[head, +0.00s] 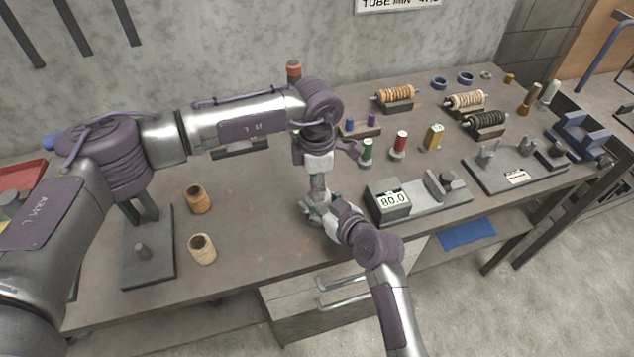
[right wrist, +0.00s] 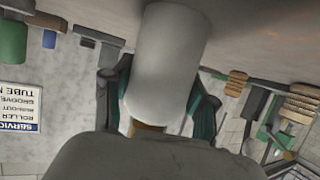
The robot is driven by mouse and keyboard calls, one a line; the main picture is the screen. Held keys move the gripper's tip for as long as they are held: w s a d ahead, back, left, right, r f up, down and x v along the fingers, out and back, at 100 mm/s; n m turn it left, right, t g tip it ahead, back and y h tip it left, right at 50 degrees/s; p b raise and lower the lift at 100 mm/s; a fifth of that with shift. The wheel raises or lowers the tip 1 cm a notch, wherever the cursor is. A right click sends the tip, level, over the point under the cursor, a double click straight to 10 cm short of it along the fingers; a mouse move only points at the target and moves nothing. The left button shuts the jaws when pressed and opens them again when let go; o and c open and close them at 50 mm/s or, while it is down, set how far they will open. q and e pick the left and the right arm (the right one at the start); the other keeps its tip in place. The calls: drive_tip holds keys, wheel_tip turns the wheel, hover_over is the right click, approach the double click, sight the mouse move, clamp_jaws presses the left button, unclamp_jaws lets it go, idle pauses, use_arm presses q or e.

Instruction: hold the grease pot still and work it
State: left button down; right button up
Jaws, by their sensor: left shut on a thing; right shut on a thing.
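The grease pot (right wrist: 165,55) is a pale grey, smooth, rounded cylinder in the right wrist view, where the scene appears upside down. The green-edged fingers of my right gripper (right wrist: 160,92) lie on either side of it, shut on it. In the head view my right gripper (head: 316,210) is low over the bench, reaching in from the front. My left gripper (head: 318,180) points down just above it and is shut on the top part of the pot. The grippers hide most of the pot in the head view, so its contact with the bench cannot be seen.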

use_arm(q)
drive_tip(key=m, duration=0.4)
drive_tip(key=shift+w+m, duration=0.1)
drive_tip(key=shift+m, duration=0.2)
drive_tip(key=m, duration=0.3)
drive_tip(key=shift+m, duration=0.3)
drive_tip(key=m, duration=0.7)
drive_tip(key=shift+w+d, duration=0.1)
drive_tip(key=shift+w, duration=0.05)
drive_tip(key=m, duration=0.8)
drive_tip(key=shift+d, duration=0.15)
drive_tip(key=m, duration=0.4)
drive_tip(key=shift+m, duration=1.9)
